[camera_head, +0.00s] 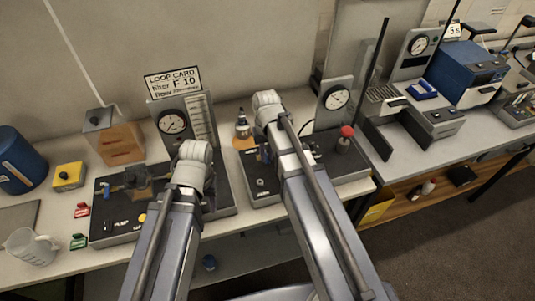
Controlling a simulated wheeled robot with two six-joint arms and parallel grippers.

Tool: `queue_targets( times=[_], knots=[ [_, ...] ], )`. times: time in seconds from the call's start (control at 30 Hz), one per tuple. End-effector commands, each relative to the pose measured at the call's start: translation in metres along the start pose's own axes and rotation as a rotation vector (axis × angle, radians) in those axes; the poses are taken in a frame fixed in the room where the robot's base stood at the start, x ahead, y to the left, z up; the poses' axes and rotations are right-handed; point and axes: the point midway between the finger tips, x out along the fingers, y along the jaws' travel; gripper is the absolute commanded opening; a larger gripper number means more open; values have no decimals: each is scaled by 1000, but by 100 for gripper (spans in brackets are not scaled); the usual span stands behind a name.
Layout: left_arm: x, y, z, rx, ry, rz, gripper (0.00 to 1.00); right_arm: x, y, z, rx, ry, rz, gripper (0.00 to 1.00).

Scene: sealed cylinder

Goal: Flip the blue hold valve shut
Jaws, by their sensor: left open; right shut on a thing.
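Two dark control panels stand on the bench, the left panel (112,236) and the right panel (345,165). A small blue part (106,191), perhaps the hold valve's handle, shows on the left panel; I cannot tell its setting. My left gripper (134,180) is open over the left panel, partly hidden by its wrist. My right gripper (264,152) is low over the left part of the right panel, largely hidden by my arm. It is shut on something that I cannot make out.
A loop card (173,82) stands behind a left gauge (173,122). A right gauge (337,97) and a red knob (346,131) are at the right panel.

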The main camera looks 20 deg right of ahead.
Motion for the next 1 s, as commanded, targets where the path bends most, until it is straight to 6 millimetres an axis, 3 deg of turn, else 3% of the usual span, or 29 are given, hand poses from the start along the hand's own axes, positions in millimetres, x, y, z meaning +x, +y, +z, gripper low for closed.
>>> queue_targets(
  times=[0.17, 0.2, 0.47, 0.77, 1.0],
  knots=[
    [0, 0, 0, 0, 0, 0, 50, 0, 0, 0, 1, 0, -1, 0],
    [0, 0, 0, 0, 0, 0, 50, 0, 0, 0, 1, 0, -1, 20],
    [0, 0, 0, 0, 0, 0, 50, 0, 0, 0, 0, 0, -1, 49],
    [-1, 0, 0, 0, 0, 0, 50, -1, 0, 0, -1, 0, -1, 49],
    [-16, -2, 1, 1, 0, 0, 50, -16, 0, 0, -1, 0, -1, 49]
  ],
)
